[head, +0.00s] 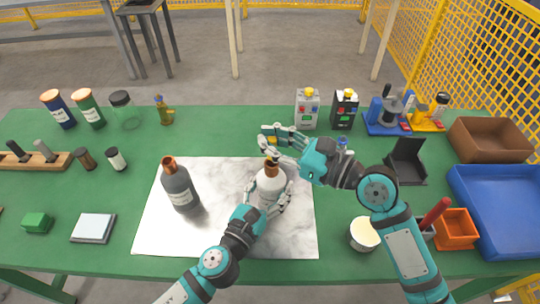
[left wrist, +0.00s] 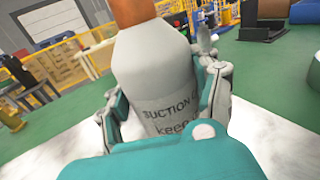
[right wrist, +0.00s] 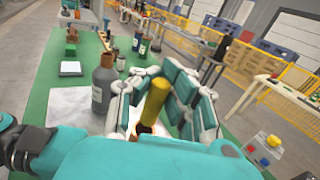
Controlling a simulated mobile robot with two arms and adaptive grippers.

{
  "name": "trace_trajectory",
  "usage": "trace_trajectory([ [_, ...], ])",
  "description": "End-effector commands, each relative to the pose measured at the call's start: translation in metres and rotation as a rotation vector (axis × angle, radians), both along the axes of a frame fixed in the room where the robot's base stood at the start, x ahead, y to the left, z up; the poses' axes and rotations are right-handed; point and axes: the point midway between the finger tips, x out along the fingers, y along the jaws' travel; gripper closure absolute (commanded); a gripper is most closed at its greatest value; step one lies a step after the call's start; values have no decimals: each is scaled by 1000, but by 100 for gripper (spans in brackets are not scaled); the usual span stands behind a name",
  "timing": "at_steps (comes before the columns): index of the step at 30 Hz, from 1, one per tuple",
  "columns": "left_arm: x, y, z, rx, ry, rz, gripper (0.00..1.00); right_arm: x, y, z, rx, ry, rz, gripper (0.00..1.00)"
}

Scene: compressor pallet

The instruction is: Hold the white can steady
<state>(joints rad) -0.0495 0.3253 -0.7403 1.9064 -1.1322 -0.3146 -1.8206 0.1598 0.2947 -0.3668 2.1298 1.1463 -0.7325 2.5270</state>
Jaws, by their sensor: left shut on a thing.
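The white can (head: 270,183) has a tapered top and an orange-brown neck. It stands upright on the marbled sheet, and in the left wrist view the can (left wrist: 160,75) shows printed lettering, "SUCTION" among it. My left gripper (head: 268,196) is shut around its body, with fingers on both sides (left wrist: 165,110). My right gripper (head: 276,142) is just above the neck. In the right wrist view a yellow cylinder (right wrist: 153,103) is between its fingers, above an orange-brown rim; whether they grip it is unclear.
A grey bottle (head: 180,186) stands left of the can on the marbled sheet (head: 225,235). A white-topped tub (head: 364,234), an orange bin (head: 455,229) and a blue tray (head: 505,205) are at the right.

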Motion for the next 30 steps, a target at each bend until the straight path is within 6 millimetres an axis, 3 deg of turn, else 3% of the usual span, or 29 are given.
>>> trace_trajectory([
  [11, 0, 0, 0, 1, 0, 0, 90, 0, 0, -44, 0, 1, 1, 100],
  [30, -1, -1, 0, 1, -2, -2, 90, -1, 0, -63, -9, 12, 5, 100],
])
